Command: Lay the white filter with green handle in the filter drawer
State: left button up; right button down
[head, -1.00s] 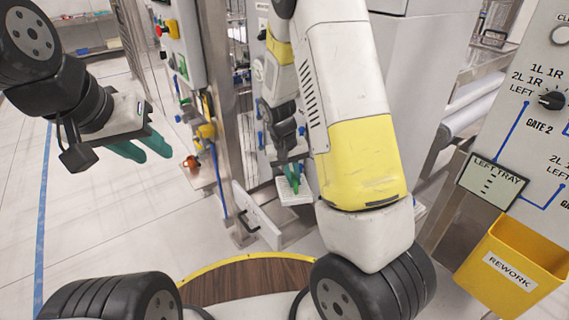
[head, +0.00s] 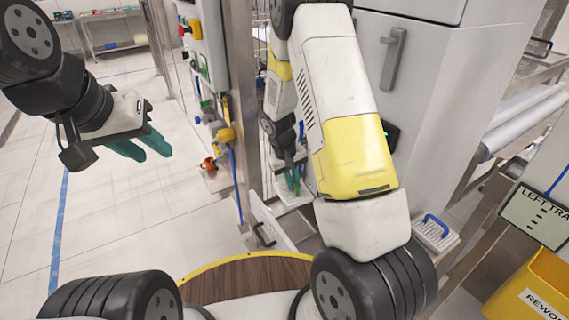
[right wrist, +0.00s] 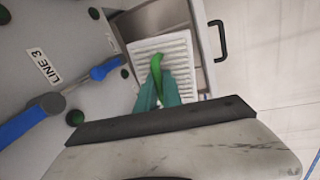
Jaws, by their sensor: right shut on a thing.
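The white pleated filter (right wrist: 181,52) has a green handle (right wrist: 156,66). My right gripper (right wrist: 158,88) is shut on that handle, and the filter hangs beneath its teal fingers. In the right wrist view the filter is over the open filter drawer (right wrist: 204,42), with bare steel showing at its left. I cannot tell whether it touches the drawer floor. In the head view the right gripper (head: 291,180) and filter (head: 300,201) are small, just behind the drawer front (head: 268,222), partly hidden by my arm. My left gripper (head: 143,148) is open and empty at the left, far from the drawer.
A second white filter with a blue handle (head: 435,232) lies right of my right arm. A yellow rework bin (head: 535,290) stands at the lower right. Blue valve handles (right wrist: 105,68) and a pipe are close left of the drawer. Open floor lies at the left.

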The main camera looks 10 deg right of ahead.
jog(key=f, duration=0.1)
jog(key=w+f+n, duration=0.1)
jog(key=f, duration=0.1)
jog(key=shift+w+f, duration=0.3)
jog(key=shift+s+a+f+x, duration=0.1)
jog(key=shift+a+x, duration=0.35)
jog(key=shift+x, duration=1.75)
jog(key=shift+s+a+f+x, duration=0.15)
jog(key=shift+a+x, duration=0.3)
jog(key=shift+x, duration=1.8)
jog(key=shift+s+a+f+x, duration=0.1)
jog(key=shift+a+x, duration=0.4)
jog(key=shift+x, duration=1.7)
jog(key=shift+f, duration=0.35)
jog(key=shift+f, duration=0.75)
jog(key=shift+f, duration=0.2)
jog(key=c, duration=1.4)
grip_release()
jog(key=shift+c, duration=0.2)
jog(key=shift+r, duration=0.15)
